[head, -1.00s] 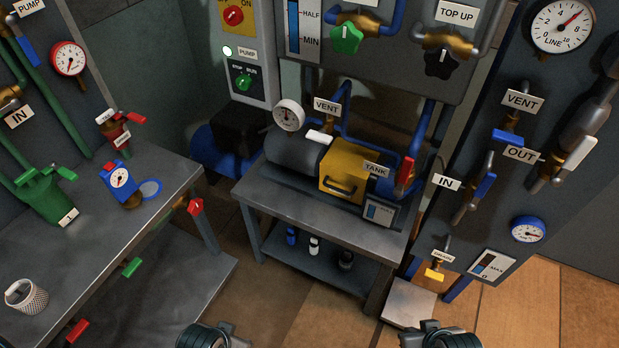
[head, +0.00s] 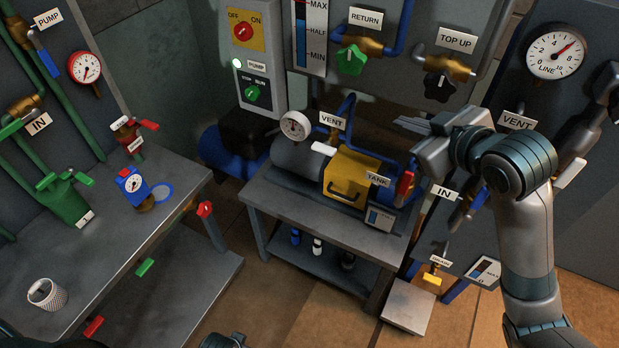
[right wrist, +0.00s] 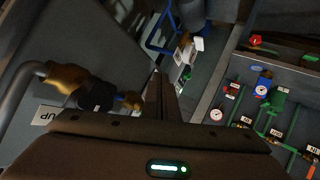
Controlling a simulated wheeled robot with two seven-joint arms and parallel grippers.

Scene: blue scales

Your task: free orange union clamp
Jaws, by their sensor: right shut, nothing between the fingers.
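I cannot make out an orange union clamp for certain in either view. A yellow box-like cover (head: 352,176) with a dark handle sits around the grey tank (head: 297,160) on the middle bench and may hide parts behind it. My right gripper (head: 412,124) is raised in front of the panel, right of and above the tank, below the TOP UP valve (head: 440,84). Its fingers are shut and empty; they show together in the right wrist view (right wrist: 160,98). Only a dark piece of my left arm shows at the bottom edge; its gripper is out of view.
A red-handled valve (head: 405,186) stands at the tank's right end, beside the TANK label. A VENT valve with a white handle (head: 324,148) is above the tank. The right panel is partly hidden by my right arm. A left bench (head: 110,240) carries green fittings and a cup (head: 47,293).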

